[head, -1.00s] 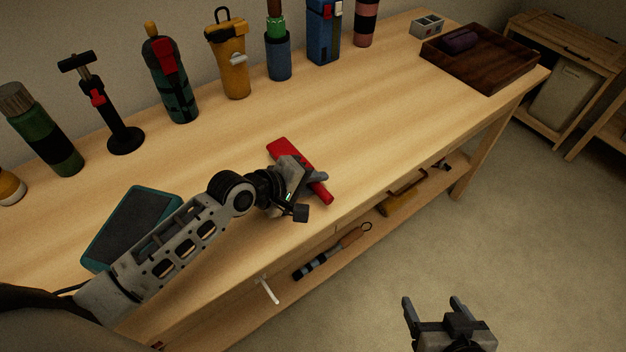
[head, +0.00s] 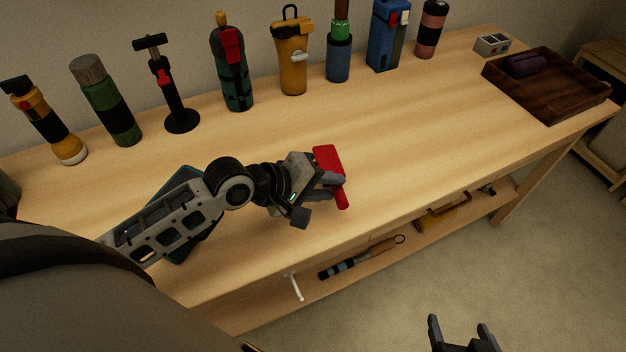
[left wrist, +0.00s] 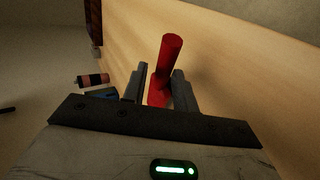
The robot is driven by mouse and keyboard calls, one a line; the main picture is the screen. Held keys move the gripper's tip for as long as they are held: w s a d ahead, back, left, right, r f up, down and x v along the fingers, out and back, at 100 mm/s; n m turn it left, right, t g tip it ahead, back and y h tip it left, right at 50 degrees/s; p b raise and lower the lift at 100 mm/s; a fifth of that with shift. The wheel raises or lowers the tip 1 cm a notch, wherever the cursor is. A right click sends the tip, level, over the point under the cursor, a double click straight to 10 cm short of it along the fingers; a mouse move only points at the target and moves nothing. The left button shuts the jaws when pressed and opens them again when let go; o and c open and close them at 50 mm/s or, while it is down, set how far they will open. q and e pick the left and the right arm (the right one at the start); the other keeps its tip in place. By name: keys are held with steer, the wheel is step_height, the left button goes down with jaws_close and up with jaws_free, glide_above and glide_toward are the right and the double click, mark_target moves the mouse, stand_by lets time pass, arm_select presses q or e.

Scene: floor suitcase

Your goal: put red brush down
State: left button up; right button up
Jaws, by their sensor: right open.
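The red brush (head: 328,160) has a wide red head and a round red handle. My left gripper (head: 335,186) is shut on it over the workbench. In the left wrist view, the brush (left wrist: 170,55) stands out between the two fingers of my left gripper (left wrist: 160,88). Whether the brush touches the bench top is hard to tell. My right gripper (head: 462,335) is open and empty, low in the head view over the floor in front of the bench.
The workbench (head: 420,130) is clear around the brush. Several bottles and tools, including a yellow bottle (head: 292,60), stand along its back. A dark wooden tray (head: 575,100) sits at the right end. A teal-edged tablet (head: 193,245) is partly under my left arm. A lower shelf (head: 330,288) holds tools.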

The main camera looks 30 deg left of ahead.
arm_select(q)
steer(key=v, duration=0.3)
steer(key=shift+s+a+r, duration=0.15)
steer(key=shift+s+r, duration=0.1)
steer(key=shift+r, duration=0.1)
